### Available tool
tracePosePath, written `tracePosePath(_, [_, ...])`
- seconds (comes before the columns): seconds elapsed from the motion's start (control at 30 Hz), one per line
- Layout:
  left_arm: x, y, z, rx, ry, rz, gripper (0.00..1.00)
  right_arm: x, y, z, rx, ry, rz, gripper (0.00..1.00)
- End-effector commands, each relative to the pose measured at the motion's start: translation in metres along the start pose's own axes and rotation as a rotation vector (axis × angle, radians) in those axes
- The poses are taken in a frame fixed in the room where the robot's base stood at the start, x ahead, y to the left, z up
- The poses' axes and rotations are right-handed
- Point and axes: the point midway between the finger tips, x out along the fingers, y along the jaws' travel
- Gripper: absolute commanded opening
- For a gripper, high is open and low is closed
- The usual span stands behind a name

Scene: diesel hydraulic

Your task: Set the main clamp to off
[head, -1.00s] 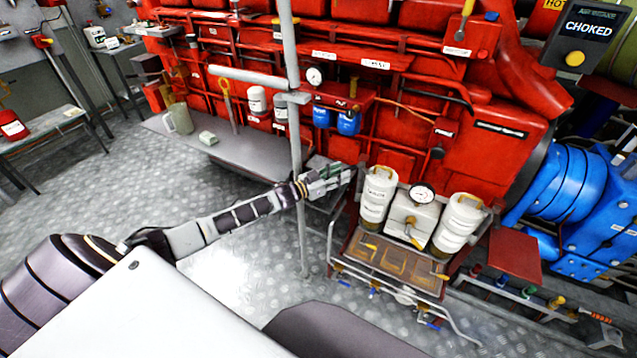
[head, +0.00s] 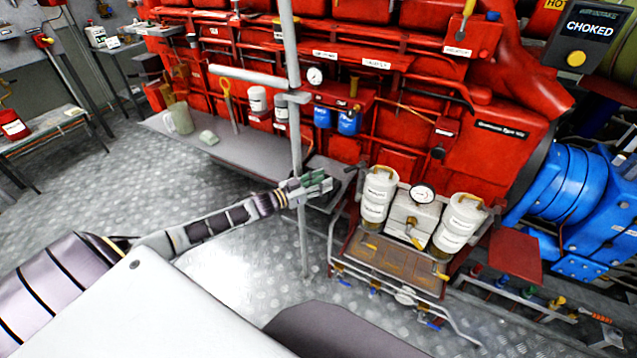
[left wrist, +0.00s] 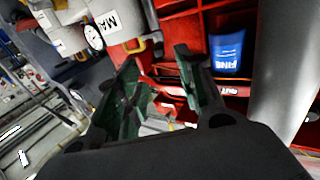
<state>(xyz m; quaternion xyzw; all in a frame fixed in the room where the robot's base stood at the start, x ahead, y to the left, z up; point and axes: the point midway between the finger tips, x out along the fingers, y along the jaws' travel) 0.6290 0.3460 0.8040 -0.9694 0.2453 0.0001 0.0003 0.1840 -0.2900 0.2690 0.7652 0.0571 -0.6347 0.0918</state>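My left gripper (head: 328,184) is open and empty, left of a pair of white canisters and apart from them. Its two green-black fingers stand apart in the left wrist view (left wrist: 156,58). The left canister (head: 377,196) and right canister (head: 459,226) have yellow handles on top. In the left wrist view, a white canister (left wrist: 75,12) carries a label starting "MA", partly cut off, with a yellow handle (left wrist: 136,46) beyond the fingertips. I cannot tell for sure which part is the main clamp or how it is set. My right gripper is not in view.
A round gauge (head: 422,194) stands between the canisters, above a brown tray (head: 385,262). A grey vertical post (head: 297,140) is close to my left wrist. The red engine (head: 400,90) fills the back. Open floor (head: 120,210) lies to the left.

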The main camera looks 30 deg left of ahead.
Motion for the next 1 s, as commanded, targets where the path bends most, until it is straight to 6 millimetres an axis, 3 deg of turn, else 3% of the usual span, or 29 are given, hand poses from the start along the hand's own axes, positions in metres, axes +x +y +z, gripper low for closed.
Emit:
tracePosePath(0.57, [-0.01, 0.0, -0.001, 0.0, 0.001, 0.001, 0.38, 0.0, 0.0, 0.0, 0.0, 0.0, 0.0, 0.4])
tracePosePath(0.87, [-0.004, 0.012, 0.012, 0.05, -0.027, -0.001, 0.01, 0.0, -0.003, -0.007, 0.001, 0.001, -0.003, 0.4])
tracePosePath(1.0, [0.007, 0.033, 0.033, 0.146, -0.077, -0.005, 0.0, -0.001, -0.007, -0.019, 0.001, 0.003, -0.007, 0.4])
